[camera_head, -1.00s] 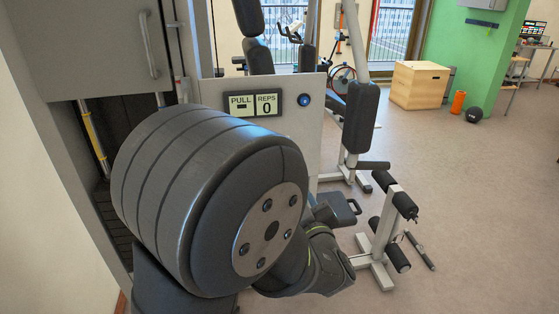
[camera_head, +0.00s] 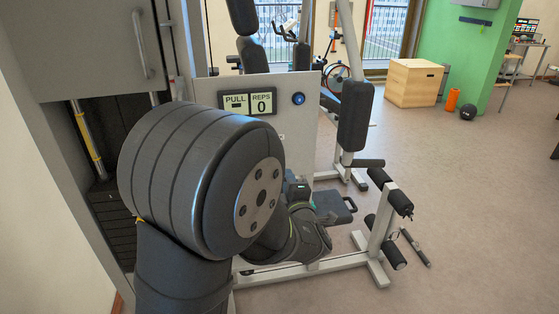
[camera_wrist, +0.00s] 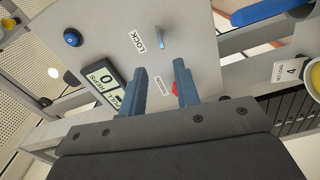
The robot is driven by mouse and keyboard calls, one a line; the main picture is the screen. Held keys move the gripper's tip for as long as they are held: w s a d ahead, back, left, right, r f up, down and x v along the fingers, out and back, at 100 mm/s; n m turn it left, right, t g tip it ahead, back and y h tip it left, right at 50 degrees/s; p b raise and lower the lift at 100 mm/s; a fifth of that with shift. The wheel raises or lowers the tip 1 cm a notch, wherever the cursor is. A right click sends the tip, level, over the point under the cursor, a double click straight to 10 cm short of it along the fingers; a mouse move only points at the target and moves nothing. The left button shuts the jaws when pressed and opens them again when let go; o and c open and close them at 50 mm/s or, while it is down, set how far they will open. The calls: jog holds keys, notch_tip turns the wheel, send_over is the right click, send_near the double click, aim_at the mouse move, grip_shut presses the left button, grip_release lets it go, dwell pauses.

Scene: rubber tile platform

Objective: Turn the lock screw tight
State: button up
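In the wrist view, a small silver metal lock screw (camera_wrist: 161,38) stands out of the grey panel (camera_wrist: 197,42) beside the LOCK label (camera_wrist: 137,41). My gripper (camera_wrist: 160,66) is open, its two blue-grey fingers apart with nothing between the tips. The lock screw appears just beyond the fingertips in the picture, roughly in line with the gap; I cannot tell the distance. A red part (camera_wrist: 176,88) shows beside the right finger, near a second small label (camera_wrist: 158,86). In the head view my arm hides the lock screw and most of my gripper.
The panel carries a PULL/REPS display (camera_head: 248,102) reading 0 and a blue button (camera_head: 298,99). A padded leg-roller frame (camera_head: 383,225) stands to the right. A wooden box (camera_head: 414,83) is at the back. Open floor lies at the right.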

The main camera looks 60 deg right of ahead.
jog(key=x, duration=1.1)
jog(key=shift+w+d, duration=0.25)
jog(key=shift+c, duration=0.4)
grip_shut()
